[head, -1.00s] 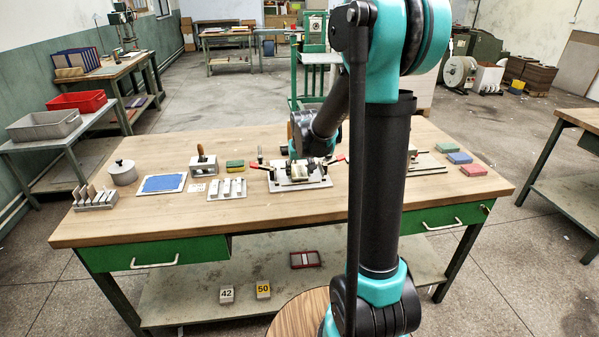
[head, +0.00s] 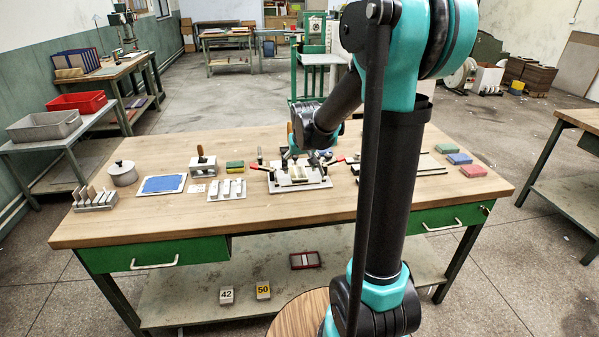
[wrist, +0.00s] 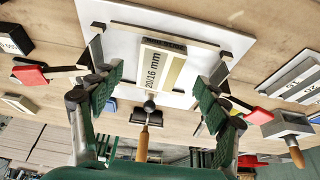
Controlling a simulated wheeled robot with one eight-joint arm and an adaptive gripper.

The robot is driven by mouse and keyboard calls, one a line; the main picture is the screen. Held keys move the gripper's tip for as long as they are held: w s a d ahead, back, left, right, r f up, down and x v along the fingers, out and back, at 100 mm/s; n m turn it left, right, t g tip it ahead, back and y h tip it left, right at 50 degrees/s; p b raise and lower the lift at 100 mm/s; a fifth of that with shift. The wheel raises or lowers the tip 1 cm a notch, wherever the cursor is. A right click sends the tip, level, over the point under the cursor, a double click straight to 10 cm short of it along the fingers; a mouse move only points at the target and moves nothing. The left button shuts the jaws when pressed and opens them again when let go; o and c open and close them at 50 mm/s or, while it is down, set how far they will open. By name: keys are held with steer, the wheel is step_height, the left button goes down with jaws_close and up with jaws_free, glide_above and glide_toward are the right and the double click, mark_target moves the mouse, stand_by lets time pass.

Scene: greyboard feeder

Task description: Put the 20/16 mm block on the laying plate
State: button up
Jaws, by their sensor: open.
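The 20/16 mm block (wrist: 163,70) is a pale block with a tan label, lying on a white plate (wrist: 112,38) in the wrist view. This plate, apparently the laying plate, also shows at the middle of the workbench in the head view (head: 300,187), with red-handled clamps at its sides. My gripper (wrist: 158,87) is open, with its green-padded fingers on either side of the block. Gaps show between both fingers and the block. In the head view my gripper (head: 303,158) is over the plate, small and partly merged with the clamps.
Red clamp handles (wrist: 30,75) (wrist: 258,115) flank the plate. A knob on a wooden handle (wrist: 141,142) stands close by the block. A block rack (head: 227,190), a blue-topped plate (head: 162,184) and a pot (head: 123,174) lie to the left. The bench front is clear.

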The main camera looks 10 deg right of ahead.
steer(key=v, duration=0.8)
steer(key=shift+s+r, duration=0.15)
steer(key=shift+r, duration=0.2)
steer(key=shift+s+f, duration=0.1)
